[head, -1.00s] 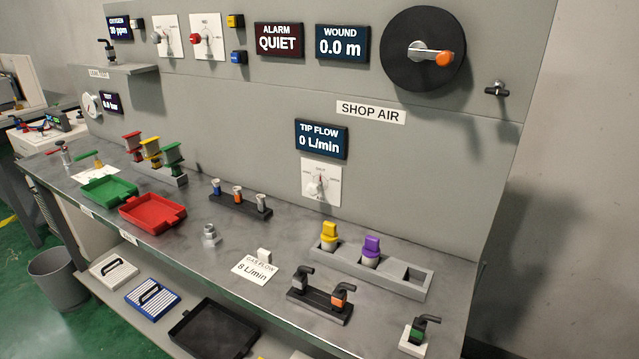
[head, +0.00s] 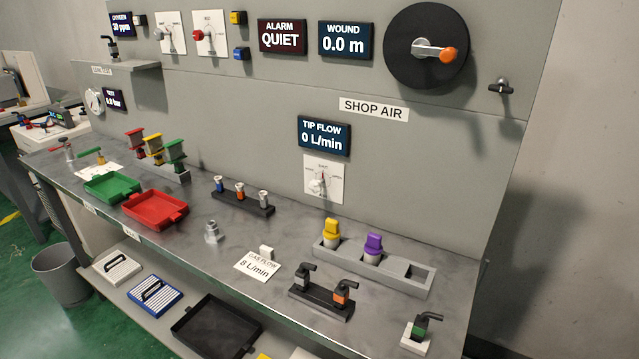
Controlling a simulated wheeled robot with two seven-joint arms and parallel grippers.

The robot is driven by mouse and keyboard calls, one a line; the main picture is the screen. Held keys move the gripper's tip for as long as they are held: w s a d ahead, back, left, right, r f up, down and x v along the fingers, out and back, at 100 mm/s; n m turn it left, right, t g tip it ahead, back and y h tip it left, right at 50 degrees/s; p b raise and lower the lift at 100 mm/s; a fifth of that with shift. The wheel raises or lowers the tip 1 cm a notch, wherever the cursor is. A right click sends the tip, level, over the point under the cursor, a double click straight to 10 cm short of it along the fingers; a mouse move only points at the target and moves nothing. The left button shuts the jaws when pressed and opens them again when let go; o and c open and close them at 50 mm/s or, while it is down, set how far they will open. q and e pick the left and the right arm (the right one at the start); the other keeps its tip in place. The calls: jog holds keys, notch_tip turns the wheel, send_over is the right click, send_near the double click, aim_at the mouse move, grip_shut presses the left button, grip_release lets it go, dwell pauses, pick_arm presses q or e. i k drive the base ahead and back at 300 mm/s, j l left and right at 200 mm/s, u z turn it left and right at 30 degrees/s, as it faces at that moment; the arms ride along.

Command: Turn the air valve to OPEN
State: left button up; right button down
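A small black-handled valve with a metal body (head: 501,87) sticks out of the grey panel at the upper right, right of the SHOP AIR label (head: 373,108). It looks like the air valve, but no OPEN or shut marking can be read on it. A white dial plate with a knob (head: 323,181) is below the TIP FLOW display (head: 324,136), which reads 0 L/min. Neither of my grippers is in view.
A black disc with an orange-knobbed crank (head: 426,47) is left of the valve. The bench below holds a grey rack (head: 413,283) with yellow and purple pieces, a black holder (head: 320,302), a red tray (head: 155,222) and a green tray (head: 112,198).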

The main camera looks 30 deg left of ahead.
aim_at(314, 186)
jog(key=j, duration=1.7)
